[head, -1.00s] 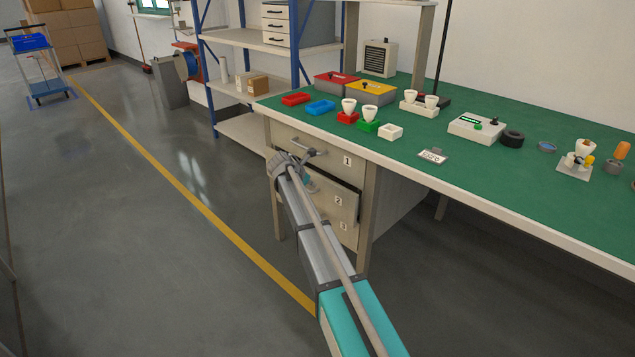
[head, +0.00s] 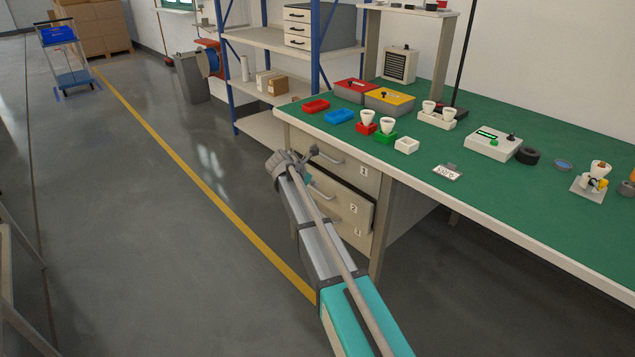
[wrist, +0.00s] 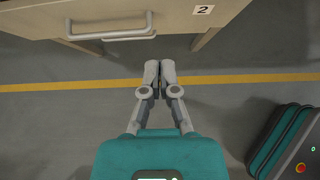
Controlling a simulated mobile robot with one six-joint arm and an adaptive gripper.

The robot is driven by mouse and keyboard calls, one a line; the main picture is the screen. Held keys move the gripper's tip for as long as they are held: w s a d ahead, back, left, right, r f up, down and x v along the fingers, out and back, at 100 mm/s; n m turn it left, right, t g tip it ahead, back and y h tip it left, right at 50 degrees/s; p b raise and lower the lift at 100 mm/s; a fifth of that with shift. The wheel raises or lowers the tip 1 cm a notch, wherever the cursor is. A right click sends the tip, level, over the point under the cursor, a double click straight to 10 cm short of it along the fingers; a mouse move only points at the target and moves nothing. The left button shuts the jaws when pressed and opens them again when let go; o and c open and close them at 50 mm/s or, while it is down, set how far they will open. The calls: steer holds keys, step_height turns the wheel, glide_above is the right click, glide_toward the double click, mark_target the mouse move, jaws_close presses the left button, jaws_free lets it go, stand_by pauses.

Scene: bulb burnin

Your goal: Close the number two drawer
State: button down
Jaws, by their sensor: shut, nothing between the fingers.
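The number two drawer (head: 338,203) is the middle one under the green bench. It stands pulled out a little, with a dark gap above its front. Its handle (head: 321,190) is partly behind my arm. The wrist view shows the label "2" (wrist: 203,10) and a handle (wrist: 112,32) across the top left. My gripper (wrist: 160,68) is shut and empty, its fingertips together over the floor, seemingly just short of the drawer front. In the head view my gripper (head: 303,158) is at the drawers' left side, its fingertips hard to make out. Contact cannot be told.
Drawer one (head: 350,165) above looks shut; drawer three (head: 357,236) is below. The bench top (head: 480,205) holds trays, bulb holders and devices. Open floor (head: 150,230) with a yellow line (head: 195,180) lies left of the bench. Blue-posted shelves (head: 316,50) stand behind.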

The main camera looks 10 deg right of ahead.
stand_by(0.3)
steer(key=c, duration=1)
jaws_free()
steer(key=shift+s, duration=0.15)
steer(key=shift+c, duration=0.2)
steer(key=shift+o, duration=1.1)
steer(key=shift+s, duration=0.25)
steer(key=shift+o, duration=0.7)
steer(key=s+d+f+m+g+y, duration=0.1)
steer(key=s+d+f+m, duration=0.1)
steer(key=s+m, duration=0.3)
steer(key=s+d, duration=0.1)
steer(key=s, duration=0.2)
steer(key=shift+s+m+y, duration=0.3)
steer(key=shift+s+m, duration=0.1)
steer(key=s+f+m+g+y, duration=0.1)
steer(key=s+m+g+y, duration=0.1)
steer(key=s+m, duration=0.7)
steer(key=s+d+f+m+g+y, duration=0.1)
steer(key=s+m+y, duration=0.3)
steer(key=s+m, duration=0.5)
steer(key=shift+s+f+m+g, duration=0.45)
steer(key=shift+s+f, duration=0.2)
steer(key=shift+s, duration=4.3)
steer(key=shift+s+d, duration=0.1)
steer(key=shift+s, duration=0.05)
